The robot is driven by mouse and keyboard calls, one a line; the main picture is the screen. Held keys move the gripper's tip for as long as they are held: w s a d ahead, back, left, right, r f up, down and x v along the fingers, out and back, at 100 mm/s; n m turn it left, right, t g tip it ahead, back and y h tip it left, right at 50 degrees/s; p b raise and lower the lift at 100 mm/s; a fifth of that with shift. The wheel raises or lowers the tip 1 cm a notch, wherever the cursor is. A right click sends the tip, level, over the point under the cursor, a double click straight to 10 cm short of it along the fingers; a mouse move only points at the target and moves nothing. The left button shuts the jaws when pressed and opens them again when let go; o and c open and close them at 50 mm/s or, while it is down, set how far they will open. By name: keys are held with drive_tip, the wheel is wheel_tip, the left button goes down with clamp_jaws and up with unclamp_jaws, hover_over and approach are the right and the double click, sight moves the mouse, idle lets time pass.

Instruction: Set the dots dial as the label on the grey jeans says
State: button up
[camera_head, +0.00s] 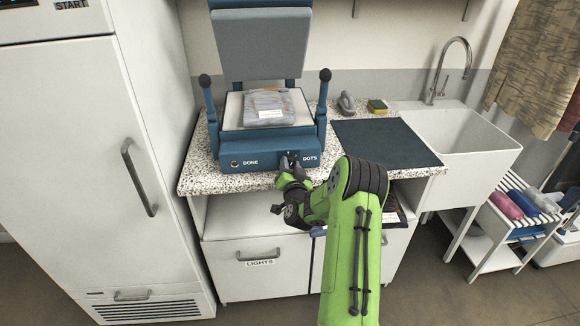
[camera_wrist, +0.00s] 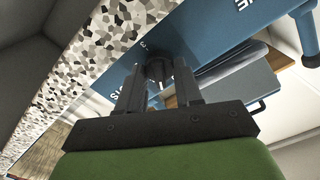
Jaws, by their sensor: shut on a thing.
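The blue press (camera_head: 270,140) stands open on the speckled counter. Folded grey jeans (camera_head: 283,98) lie on its white pad. A white label (camera_head: 271,113) is on the jeans; its writing is too small to read. My gripper (camera_head: 289,167) is at the press's front panel, just left of the word DOTS, and hides most of the dial there. In the wrist view the dark dots dial (camera_wrist: 158,68) sits between my two fingertips (camera_wrist: 158,80), which are shut on it. The dial's setting cannot be read clearly.
A DONE button (camera_head: 235,164) is at the panel's left. The press has upright side levers (camera_head: 325,95). A dark mat (camera_head: 385,142), a sponge (camera_head: 377,106) and a sink (camera_head: 460,135) are to the right. A tall white cabinet (camera_head: 90,160) stands at left.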

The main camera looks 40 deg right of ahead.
drive_tip(key=m, duration=0.4)
drive_tip(key=shift+m+p, duration=0.3)
drive_tip(key=shift+m, duration=0.1)
drive_tip(key=m+p, duration=0.1)
drive_tip(key=m, duration=0.3)
drive_tip(key=shift+s+d+f+m, duration=0.1)
drive_tip(key=shift+m, duration=0.2)
drive_tip(key=m+p, duration=0.1)
drive_tip(key=m, duration=0.3)
drive_tip(key=shift+f, duration=0.1)
drive_tip(key=shift+f+m+p, duration=0.1)
drive_tip(key=shift+m+p, duration=0.55)
drive_tip(key=shift+m, duration=1.65)
drive_tip(key=o, duration=1)
